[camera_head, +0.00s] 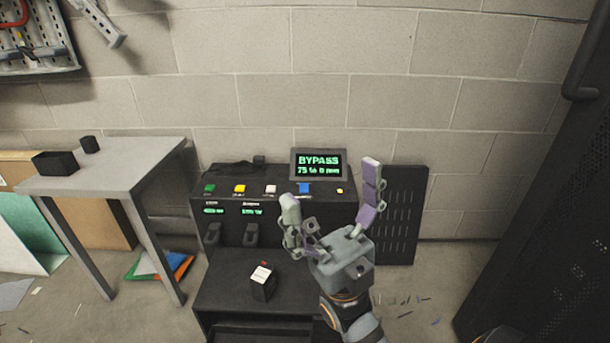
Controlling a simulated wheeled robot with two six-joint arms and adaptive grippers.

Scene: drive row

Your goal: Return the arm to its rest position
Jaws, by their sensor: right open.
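My right gripper (330,185) is open and empty, its two fingers spread wide and pointing up. It is in front of the right part of a black control console (225,225), hiding some of it. My right arm (352,318) comes up from the bottom of the picture. I cannot tell whether any finger touches the console. The console has green, yellow, white and blue buttons and a screen (318,162) reading "BYPASS". My left gripper is not in the picture.
A black block with a white top (262,282) stands on the console's lower shelf (225,283). A dark cabinet (545,200) is at right. Scraps litter the floor.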

